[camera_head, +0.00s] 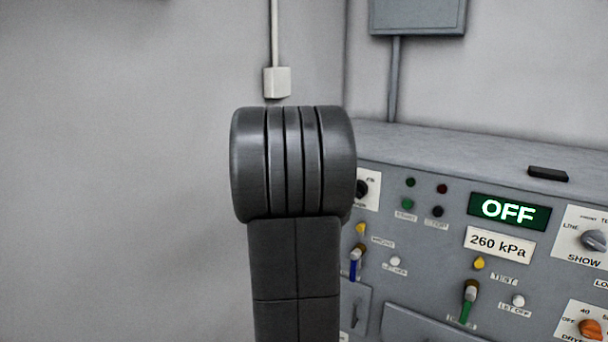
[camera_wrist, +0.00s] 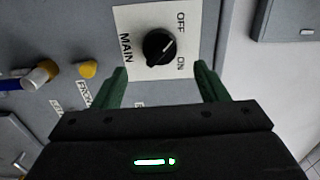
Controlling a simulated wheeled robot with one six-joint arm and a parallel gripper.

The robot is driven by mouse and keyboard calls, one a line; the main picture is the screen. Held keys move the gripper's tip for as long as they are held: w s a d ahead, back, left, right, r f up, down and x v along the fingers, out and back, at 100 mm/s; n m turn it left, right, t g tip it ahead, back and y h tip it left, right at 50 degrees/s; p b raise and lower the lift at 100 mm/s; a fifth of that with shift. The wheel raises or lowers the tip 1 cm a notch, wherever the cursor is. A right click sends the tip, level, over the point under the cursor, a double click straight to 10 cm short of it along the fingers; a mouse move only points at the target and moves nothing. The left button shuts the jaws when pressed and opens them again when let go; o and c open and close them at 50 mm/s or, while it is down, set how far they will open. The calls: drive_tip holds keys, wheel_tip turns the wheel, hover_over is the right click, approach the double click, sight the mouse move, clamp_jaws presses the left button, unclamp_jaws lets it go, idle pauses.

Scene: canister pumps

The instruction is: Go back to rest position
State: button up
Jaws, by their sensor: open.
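In the wrist view my gripper (camera_wrist: 161,68) is open, with two green fingers and nothing between them. A black round knob (camera_wrist: 159,47) on a white plate labelled MAIN, OFF and ON is in front of the fingers, which point toward it from either side of the plate's lower part. I cannot tell whether the fingers touch the panel. In the head view, my dark arm hides my gripper and part of the same knob (camera_head: 362,189).
The grey control panel (camera_head: 420,265) stands at the right, with a green display (camera_head: 509,211) reading OFF and a plate (camera_head: 499,245) reading 260 kPa. A small black object (camera_head: 547,173) lies on top. A grey wall box (camera_head: 418,15) hangs behind. The left side shows bare wall.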

drive_tip(key=v, duration=0.7)
drive_tip(key=w+d+m+b, duration=0.1)
drive_tip(key=w+d+m, duration=0.2)
drive_tip(key=m, duration=0.6)
drive_tip(key=w+d+m+b, duration=0.2)
drive_tip(key=w+d+m, duration=0.2)
drive_tip(key=w+m, duration=0.4)
drive_tip(key=shift+m, duration=0.6)
drive_tip(key=shift+f, duration=0.1)
idle(0.3)
